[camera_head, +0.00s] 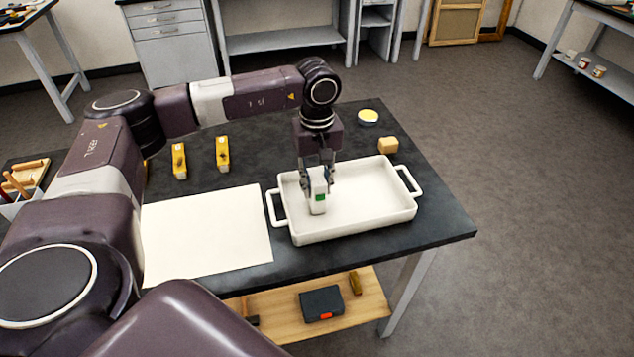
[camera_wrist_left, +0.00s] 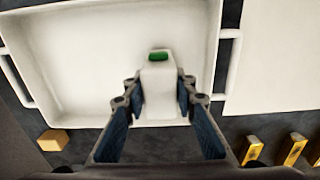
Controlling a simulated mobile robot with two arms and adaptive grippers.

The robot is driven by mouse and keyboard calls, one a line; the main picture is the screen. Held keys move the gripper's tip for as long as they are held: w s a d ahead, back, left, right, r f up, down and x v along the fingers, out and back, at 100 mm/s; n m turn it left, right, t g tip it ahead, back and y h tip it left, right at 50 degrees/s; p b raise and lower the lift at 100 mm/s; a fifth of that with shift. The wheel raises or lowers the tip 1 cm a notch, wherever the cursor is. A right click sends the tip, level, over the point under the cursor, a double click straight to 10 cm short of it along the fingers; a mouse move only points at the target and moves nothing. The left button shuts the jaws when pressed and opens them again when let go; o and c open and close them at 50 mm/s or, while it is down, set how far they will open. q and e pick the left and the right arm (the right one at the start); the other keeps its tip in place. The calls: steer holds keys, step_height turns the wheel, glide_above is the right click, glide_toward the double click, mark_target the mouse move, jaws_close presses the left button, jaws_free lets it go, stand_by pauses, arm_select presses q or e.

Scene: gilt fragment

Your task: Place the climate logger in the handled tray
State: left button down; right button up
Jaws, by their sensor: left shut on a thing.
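The climate logger (camera_head: 318,201) is a small white upright block with a green display. It also shows in the left wrist view (camera_wrist_left: 159,88), between the fingers. My left gripper (camera_head: 318,180) is shut on it, with a finger on each side. The handled tray (camera_head: 365,229) is white and shallow with a loop handle at each end; it also shows in the left wrist view (camera_wrist_left: 75,110). The gripper and logger are over the left part of the tray, inside its rim in the head view. I cannot tell whether the logger's base touches the tray floor. My right gripper is not in view.
A white sheet (camera_head: 200,235) lies left of the tray on the dark table. Two yellow objects (camera_head: 179,161) (camera_head: 222,153) stand behind it. A tan block (camera_head: 388,145) and a round yellow-topped dish (camera_head: 368,116) are behind the tray. A lower shelf holds a dark box (camera_head: 321,303).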

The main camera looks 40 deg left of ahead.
arm_select(q)
steer(key=shift+f, duration=0.1)
steer(key=shift+f, duration=0.1)
steer(key=c, duration=2)
jaws_free()
steer(key=shift+f, duration=0.1)
steer(key=shift+c, duration=0.2)
steer(key=o, duration=0.5)
steer(key=shift+c, duration=0.2)
